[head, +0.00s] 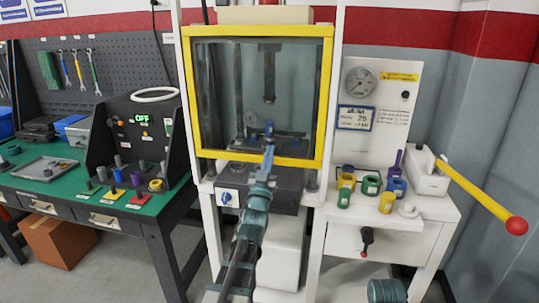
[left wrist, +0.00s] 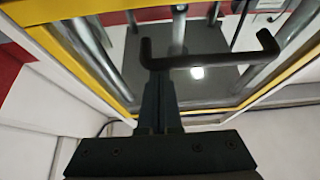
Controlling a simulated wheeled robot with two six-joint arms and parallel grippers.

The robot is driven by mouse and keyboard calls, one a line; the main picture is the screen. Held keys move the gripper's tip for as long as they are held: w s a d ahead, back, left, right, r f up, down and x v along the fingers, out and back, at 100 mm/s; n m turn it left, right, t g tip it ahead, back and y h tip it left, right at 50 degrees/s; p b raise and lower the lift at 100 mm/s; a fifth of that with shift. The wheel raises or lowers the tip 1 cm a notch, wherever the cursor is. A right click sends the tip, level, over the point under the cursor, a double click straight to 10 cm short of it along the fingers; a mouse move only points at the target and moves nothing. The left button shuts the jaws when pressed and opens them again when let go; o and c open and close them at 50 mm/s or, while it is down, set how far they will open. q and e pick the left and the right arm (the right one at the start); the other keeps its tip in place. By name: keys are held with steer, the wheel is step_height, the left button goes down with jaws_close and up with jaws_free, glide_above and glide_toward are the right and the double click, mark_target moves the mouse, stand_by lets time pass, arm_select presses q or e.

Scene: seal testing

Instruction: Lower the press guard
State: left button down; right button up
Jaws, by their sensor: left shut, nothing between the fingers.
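The press guard is a clear panel in a yellow frame (head: 327,95) on the front of the press. Its lower yellow bar is just above the dark press base (head: 284,190) in the head view. A black bar handle with bent ends (left wrist: 215,59) shows large in the left wrist view, with the yellow frame (left wrist: 112,105) beyond it. My left gripper (head: 268,130) is in front of the lower part of the guard. Its fingers (left wrist: 158,78) are shut and empty, at the left part of the handle; whether they touch it is unclear.
A white bench at the right holds several coloured rings (head: 371,184) and a lever with a red knob (head: 516,225). A green-topped table at the left carries a black control box (head: 146,130). A pressure gauge (head: 360,82) is on the panel right of the guard.

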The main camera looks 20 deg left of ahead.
arm_select(q)
step_height(320, 180, down, 7)
steer(key=b, duration=0.5)
arm_select(e)
step_height(320, 180, down, 7)
arm_select(q)
steer(key=shift+r, duration=0.1)
arm_select(e)
steer(key=shift+r, duration=0.1)
arm_select(q)
steer(key=s+d+f, duration=0.1)
steer(key=s+d, duration=0.1)
steer(key=s, duration=0.7)
steer(key=shift+b, duration=0.45)
arm_select(e)
steer(key=shift+s+a+f, duration=0.25)
steer(key=shift+s+f, duration=0.05)
steer(key=shift+s, duration=0.25)
steer(key=shift+s+a+f, duration=0.25)
steer(key=shift+s+f, duration=0.05)
steer(key=shift+s, duration=0.2)
arm_select(q)
steer(key=shift+d, duration=0.1)
